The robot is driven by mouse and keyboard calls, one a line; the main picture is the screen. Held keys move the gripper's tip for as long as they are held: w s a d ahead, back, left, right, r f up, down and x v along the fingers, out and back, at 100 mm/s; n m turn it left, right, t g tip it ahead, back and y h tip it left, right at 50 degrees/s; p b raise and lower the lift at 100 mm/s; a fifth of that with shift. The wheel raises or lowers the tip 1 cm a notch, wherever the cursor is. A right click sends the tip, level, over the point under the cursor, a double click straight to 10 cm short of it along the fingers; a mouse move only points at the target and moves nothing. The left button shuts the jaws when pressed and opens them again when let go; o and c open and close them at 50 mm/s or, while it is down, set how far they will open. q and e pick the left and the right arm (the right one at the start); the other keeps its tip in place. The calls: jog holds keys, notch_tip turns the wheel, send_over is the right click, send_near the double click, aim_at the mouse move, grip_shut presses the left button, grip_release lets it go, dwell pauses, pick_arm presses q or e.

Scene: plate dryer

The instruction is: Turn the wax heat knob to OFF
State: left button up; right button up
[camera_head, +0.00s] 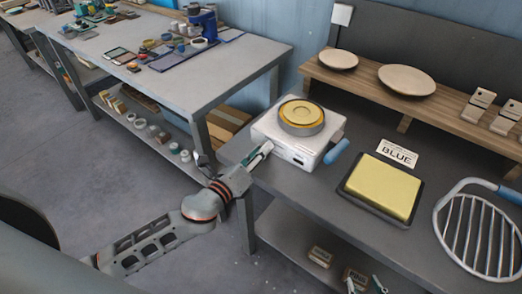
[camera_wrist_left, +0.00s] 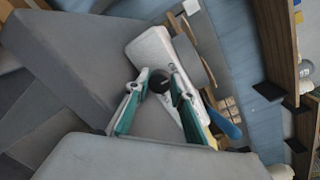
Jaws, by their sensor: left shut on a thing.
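The wax heater is a white box (camera_head: 283,146) with a round pot of yellow wax (camera_head: 301,113) on top, standing near the left end of the workbench. My left gripper (camera_head: 262,152) reaches its front from the left. In the left wrist view, the dark round knob (camera_wrist_left: 160,82) sits on the white heater (camera_wrist_left: 152,46) between the fingertips of my left gripper (camera_wrist_left: 158,78), which is shut on it. The knob is hidden in the head view, and I cannot read its setting. Only the fingertips of my right gripper (camera_head: 366,286) show at the bottom edge, apart and empty.
A blue handle (camera_head: 336,152) sticks out right of the heater. A yellow block in a dark tray (camera_head: 376,211), a BLUE card (camera_head: 398,153) and a wire rack (camera_head: 478,235) lie further right. Plates (camera_head: 407,80) stand on a wooden shelf behind. Another workbench (camera_head: 185,85) is at left.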

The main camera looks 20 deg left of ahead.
pick_arm(q)
jog(key=o, duration=1.1)
jog(key=shift+f, duration=0.1)
jog(key=shift+s+a+f, duration=0.1)
jog(key=shift+s+a, duration=0.05)
jog(key=shift+s, duration=0.35)
jog(key=v, duration=0.7)
jog(key=shift+r, duration=0.25)
